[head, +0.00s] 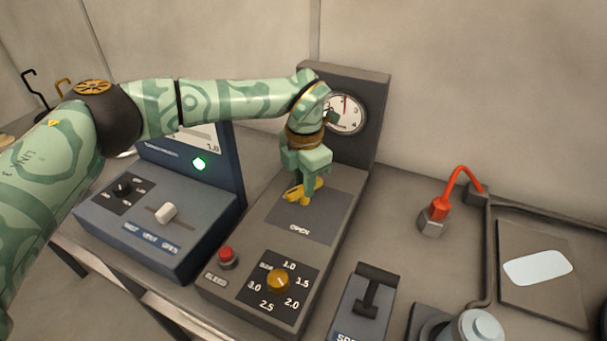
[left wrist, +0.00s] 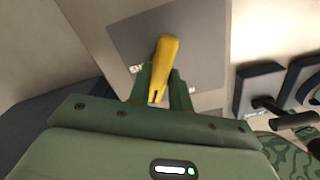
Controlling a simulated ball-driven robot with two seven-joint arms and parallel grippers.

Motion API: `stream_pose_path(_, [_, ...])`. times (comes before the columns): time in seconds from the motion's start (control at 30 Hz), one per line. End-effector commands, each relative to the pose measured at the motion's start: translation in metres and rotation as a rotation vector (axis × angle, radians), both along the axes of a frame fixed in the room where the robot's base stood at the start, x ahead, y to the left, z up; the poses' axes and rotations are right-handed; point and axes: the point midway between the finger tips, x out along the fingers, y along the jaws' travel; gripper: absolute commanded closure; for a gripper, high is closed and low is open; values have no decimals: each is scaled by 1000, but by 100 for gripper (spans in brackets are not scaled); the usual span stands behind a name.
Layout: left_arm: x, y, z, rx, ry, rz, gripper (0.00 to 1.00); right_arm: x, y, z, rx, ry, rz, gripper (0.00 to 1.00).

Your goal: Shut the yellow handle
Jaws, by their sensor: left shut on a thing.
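The yellow handle (head: 294,196) sits on a dark plate on top of the grey gauge box (head: 335,235), partly covered by my gripper in the head view. In the left wrist view the yellow handle (left wrist: 166,58) stands out between the two green fingers. My left gripper (head: 306,178) reaches down from above and is shut on the handle; its fingers also show in the left wrist view (left wrist: 160,90). The word OPEN is readable on the plate on the near side of the handle. In the left wrist view a label starting with SH is partly hidden by a finger. My right gripper is not in view.
The gauge (head: 345,114) stands behind the handle. An orange knob (head: 278,281) and a red button (head: 227,257) are on the near part of the box. A blue-grey console (head: 155,240) is at left. A black lever unit (head: 367,300) and red hose (head: 458,181) are at right.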

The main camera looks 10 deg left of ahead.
Motion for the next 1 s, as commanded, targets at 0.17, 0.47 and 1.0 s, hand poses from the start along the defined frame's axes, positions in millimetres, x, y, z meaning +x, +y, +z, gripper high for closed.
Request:
stream_pose_path(0.17, [1, 0, 5, -1, -5, -165, 100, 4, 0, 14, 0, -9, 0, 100])
stream_pose_path(0.47, [1, 0, 4, 0, -6, -450, 100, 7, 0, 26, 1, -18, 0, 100])
stream_pose_path(1.0, [2, 0, 3, -1, -5, -900, 100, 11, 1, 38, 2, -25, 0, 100])
